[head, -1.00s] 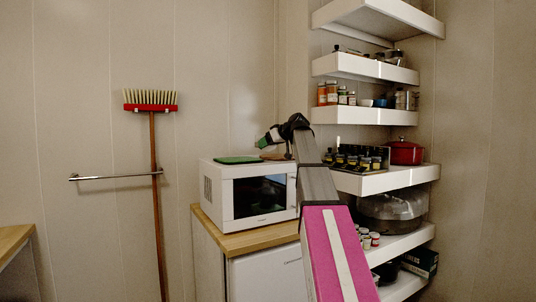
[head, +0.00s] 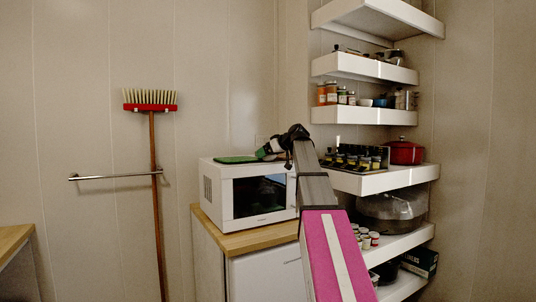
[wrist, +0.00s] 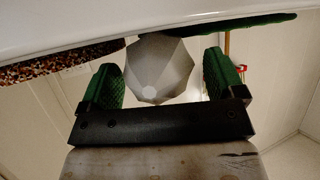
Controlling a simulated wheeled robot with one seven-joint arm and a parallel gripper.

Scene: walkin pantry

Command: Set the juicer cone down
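The juicer cone (wrist: 160,68) is pale grey and faceted. In the wrist view it sits between the two green-padded fingers of my gripper (wrist: 163,78). A narrow gap shows between the cone and the right finger; the left finger is very close to it. My gripper looks open around the cone. In the head view my gripper (head: 268,149) is low over the back right of the white microwave's (head: 220,205) top. The cone cannot be made out there. Contact between the cone and the surface under it is unclear.
A green mat (head: 237,159) lies on the microwave, left of my gripper; it also shows in the wrist view (wrist: 225,26). A speckled brown mat (wrist: 60,62) is beside it. Shelves with jars and a red pot (head: 403,152) stand to the right. A broom (head: 151,108) hangs left.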

